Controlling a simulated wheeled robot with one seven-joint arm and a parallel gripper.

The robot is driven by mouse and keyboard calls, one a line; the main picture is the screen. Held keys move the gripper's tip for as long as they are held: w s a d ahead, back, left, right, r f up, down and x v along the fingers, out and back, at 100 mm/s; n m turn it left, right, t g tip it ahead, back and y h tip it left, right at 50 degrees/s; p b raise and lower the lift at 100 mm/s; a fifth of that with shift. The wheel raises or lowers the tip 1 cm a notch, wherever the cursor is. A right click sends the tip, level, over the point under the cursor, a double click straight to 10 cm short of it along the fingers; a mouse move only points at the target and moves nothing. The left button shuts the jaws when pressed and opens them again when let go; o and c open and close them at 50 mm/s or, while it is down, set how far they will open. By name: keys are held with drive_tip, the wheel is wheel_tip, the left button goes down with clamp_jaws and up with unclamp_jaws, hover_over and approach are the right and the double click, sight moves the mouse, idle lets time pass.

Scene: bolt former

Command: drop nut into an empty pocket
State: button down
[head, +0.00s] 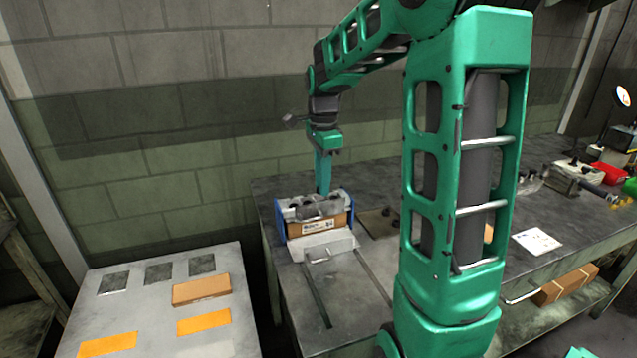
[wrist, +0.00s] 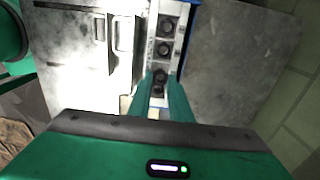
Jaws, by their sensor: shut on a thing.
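In the wrist view my two green fingers (wrist: 161,82) come close together over a light strip with a row of dark round pockets or nuts (wrist: 165,48). A dark nut (wrist: 160,76) shows between the fingertips, at the level of the row or just above it; I cannot tell which. Whether the other dark rounds are filled or empty is too small to tell. The fingers hide part of the strip.
A metal plate with a handle (head: 320,257) sits in front of the holder. A low grey table (head: 150,290) with orange patches and a cardboard box (head: 201,290) stands at left. Tools and a red bin (head: 609,171) crowd the bench's far right. The wall is close behind.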

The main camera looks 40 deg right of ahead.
drive_tip(key=shift+f, duration=0.75)
drive_tip(key=c, duration=1.5)
unclamp_jaws()
drive_tip(key=shift+c, duration=0.2)
wheel_tip(320, 180, up, 11)
drive_tip(key=shift+f, duration=0.15)
